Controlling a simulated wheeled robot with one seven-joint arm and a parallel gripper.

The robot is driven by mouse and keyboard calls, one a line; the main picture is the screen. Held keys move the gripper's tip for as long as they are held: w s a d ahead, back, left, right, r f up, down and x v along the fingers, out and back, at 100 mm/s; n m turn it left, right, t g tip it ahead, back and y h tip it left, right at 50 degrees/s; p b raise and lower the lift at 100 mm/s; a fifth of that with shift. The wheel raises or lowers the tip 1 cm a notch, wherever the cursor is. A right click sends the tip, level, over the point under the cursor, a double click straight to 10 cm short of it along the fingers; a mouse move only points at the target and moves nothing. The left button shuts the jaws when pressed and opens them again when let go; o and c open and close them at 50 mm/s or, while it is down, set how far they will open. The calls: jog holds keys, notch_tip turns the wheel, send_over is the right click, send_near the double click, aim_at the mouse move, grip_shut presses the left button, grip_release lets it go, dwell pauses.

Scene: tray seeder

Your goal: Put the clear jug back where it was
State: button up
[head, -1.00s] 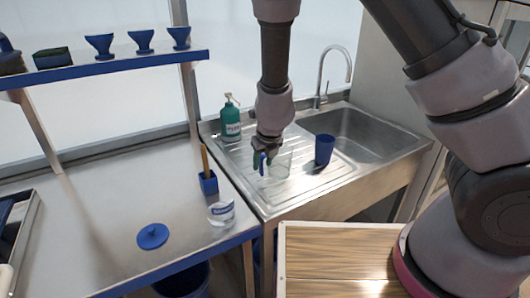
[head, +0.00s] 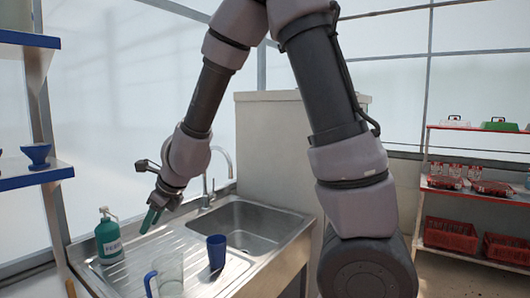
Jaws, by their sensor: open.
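The clear jug (head: 170,275) with a blue handle stands upright on the ribbed drainboard of the steel sink, at the bottom of the head view. Its lower part is close to the picture's bottom edge. My gripper (head: 152,218) is open and empty. It hangs above the drainboard, up and left of the jug and apart from it, with a green fingertip showing near the soap bottle.
A green pump bottle (head: 110,238) stands at the drainboard's left, and a blue cup (head: 216,252) stands right of the jug. The sink basin (head: 250,225) is empty. A red shelf rack (head: 470,190) with crates stands far right. A blue-edged shelf (head: 40,175) holds a funnel.

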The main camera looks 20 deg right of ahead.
jog(key=s+d+r+n+t+y, duration=0.1)
jog(key=s+d+r+n, duration=0.1)
jog(key=d+r+n, duration=0.5)
jog(key=s+d+r+n+y, duration=0.15)
jog(key=d+r+n, duration=0.3)
jog(key=r, duration=0.55)
jog(key=s+d+r+n+h, duration=0.1)
jog(key=s+d+n, duration=0.3)
jog(key=d, duration=0.4)
jog(key=s+d+r+n+t+h, duration=0.1)
jog(key=s+d+r+n+h, duration=0.1)
jog(key=s+d+n+h, duration=0.2)
jog(key=s+d+n, duration=0.1)
jog(key=s+d, duration=0.2)
jog(key=shift+s+d+r, duration=0.2)
jog(key=shift+s+d, duration=0.05)
jog(key=shift+d, duration=0.15)
jog(key=shift+h, duration=0.25)
